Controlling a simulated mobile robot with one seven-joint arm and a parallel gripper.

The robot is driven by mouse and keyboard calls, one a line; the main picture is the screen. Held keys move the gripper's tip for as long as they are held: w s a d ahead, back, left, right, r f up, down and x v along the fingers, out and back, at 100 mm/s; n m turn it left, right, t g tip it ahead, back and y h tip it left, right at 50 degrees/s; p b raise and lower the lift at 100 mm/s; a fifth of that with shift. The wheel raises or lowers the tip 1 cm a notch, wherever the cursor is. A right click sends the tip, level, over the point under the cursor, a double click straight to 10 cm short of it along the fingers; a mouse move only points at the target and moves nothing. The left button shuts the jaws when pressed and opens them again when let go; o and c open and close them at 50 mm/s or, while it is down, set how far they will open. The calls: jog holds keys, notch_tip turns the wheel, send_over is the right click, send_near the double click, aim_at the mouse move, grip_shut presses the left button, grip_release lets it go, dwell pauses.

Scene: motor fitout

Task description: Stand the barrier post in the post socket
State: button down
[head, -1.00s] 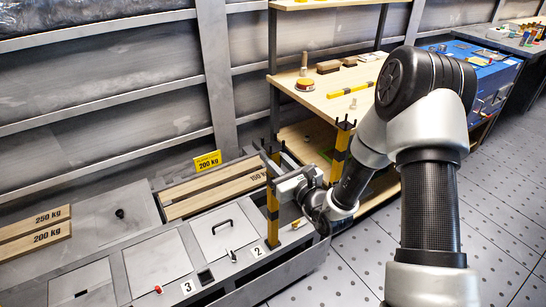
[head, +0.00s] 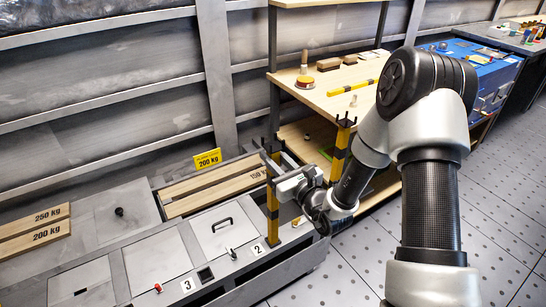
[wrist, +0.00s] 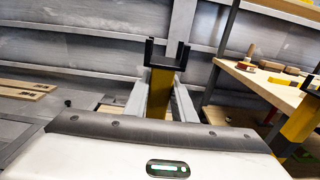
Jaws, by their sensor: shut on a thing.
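The barrier post (head: 272,201) is an upright yellow-and-black post with a forked dark top. My gripper (head: 274,187) is shut on it at mid-height, above the right end of the grey deck. The post's foot is near the label "2"; I cannot tell whether it is seated or just above the surface. A dark square opening (head: 206,274) between labels "3" and "2" looks like a post socket.
A second striped post (head: 341,150) stands to the right, behind my wrist. Wooden planks (head: 215,190) lie behind the held post. A hatch with a black handle (head: 225,228) is at its left. A wooden workbench (head: 325,92) stands behind, and open floor lies right.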

jog(key=shift+f+b, duration=0.45)
jog(key=shift+f, duration=0.1)
dwell(1.3)
jog(key=c, duration=1.5)
grip_release()
jog(key=shift+o, duration=0.5)
jog(key=shift+f, duration=0.1)
jog(key=shift+s, duration=0.1)
